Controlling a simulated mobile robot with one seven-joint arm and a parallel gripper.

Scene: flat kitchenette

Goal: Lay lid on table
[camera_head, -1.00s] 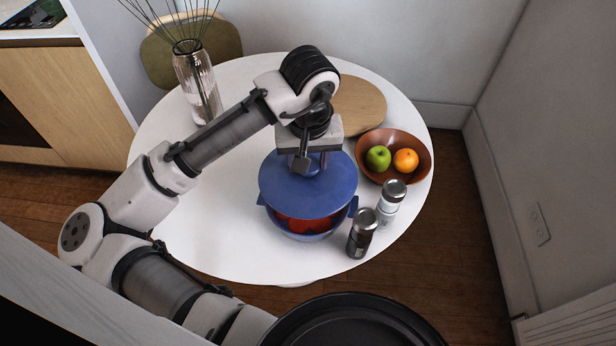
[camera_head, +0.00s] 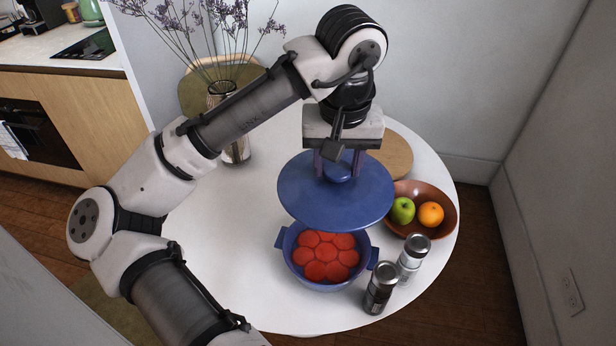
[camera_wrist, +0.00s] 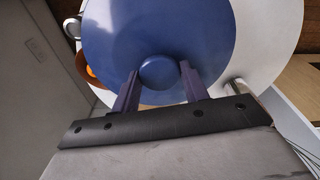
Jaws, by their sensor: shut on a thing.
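The blue lid (camera_head: 318,204) is a round disc with a knob in the middle. My gripper (camera_head: 339,170) is shut on the knob and holds the lid in the air, above and behind the blue pot. In the wrist view the lid (camera_wrist: 120,35) fills much of the picture, with the knob between the fingertips (camera_wrist: 158,75). The blue pot (camera_head: 284,254) stands uncovered on the white table (camera_head: 220,225), with several red round pieces inside. The lid hides part of the table behind the pot.
A brown bowl (camera_head: 444,200) with a green apple (camera_head: 402,210) and an orange (camera_head: 430,214) stands right of the lid. Two shakers (camera_head: 380,288) (camera_head: 413,258) stand right of the pot. A round wooden board (camera_head: 395,152) and a flower vase (camera_head: 236,145) are behind. The table's left side is clear.

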